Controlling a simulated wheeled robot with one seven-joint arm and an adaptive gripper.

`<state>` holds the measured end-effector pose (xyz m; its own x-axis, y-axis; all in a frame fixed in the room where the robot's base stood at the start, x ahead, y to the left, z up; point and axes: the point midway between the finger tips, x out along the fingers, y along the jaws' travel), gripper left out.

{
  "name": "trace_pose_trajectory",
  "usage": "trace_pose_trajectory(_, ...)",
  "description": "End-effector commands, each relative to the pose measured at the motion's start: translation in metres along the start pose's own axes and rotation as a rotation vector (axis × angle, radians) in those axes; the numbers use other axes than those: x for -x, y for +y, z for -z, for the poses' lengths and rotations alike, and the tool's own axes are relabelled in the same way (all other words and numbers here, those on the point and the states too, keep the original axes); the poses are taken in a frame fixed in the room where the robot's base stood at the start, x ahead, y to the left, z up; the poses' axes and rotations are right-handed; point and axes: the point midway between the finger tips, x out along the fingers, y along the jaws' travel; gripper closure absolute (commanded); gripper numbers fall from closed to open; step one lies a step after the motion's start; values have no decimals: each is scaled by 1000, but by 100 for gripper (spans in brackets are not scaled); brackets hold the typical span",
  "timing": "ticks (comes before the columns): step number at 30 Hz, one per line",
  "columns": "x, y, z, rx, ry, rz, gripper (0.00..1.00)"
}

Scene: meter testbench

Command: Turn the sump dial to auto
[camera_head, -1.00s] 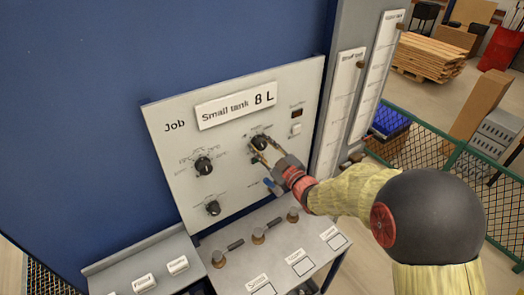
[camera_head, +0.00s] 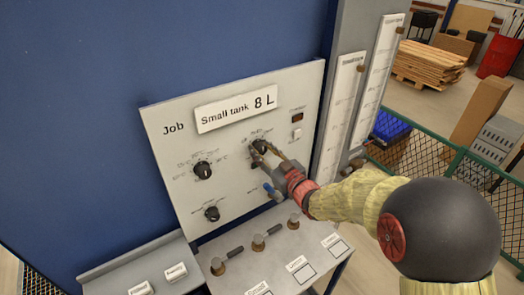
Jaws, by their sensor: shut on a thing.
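A pale upright panel (camera_head: 235,170) carries several black dials. One dial (camera_head: 260,147) at the upper right of the panel sits between the fingertips of my gripper (camera_head: 259,155), which is shut on it. A second dial (camera_head: 203,170) is at the left, and a smaller third dial (camera_head: 211,214) is lower down. The lettering around the dials is too small to read, so I cannot tell which one is the sump dial or where the held dial points. The fingers partly cover the held dial.
A sign (camera_head: 236,107) on the panel reads "Small tank 8 L". A bench (camera_head: 285,256) with several brass fittings juts out below. Gauge columns (camera_head: 345,110) stand to the right, near a green mesh fence (camera_head: 460,165).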

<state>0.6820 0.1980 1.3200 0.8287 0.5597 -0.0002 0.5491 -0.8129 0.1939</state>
Motion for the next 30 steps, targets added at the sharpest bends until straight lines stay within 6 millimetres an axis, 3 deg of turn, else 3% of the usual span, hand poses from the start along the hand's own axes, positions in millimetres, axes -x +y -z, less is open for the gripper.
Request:
trace_pose_trajectory(3,0,0,-1,0,-2,0,94)
trace_pose_trajectory(4,0,0,-1,0,-2,0,68)
trace_pose_trajectory(13,0,0,0,1,0,0,51)
trace_pose_trajectory(23,2,0,0,1,0,0,51)
trace_pose_trajectory(30,34,1,0,1,-1,-2,51)
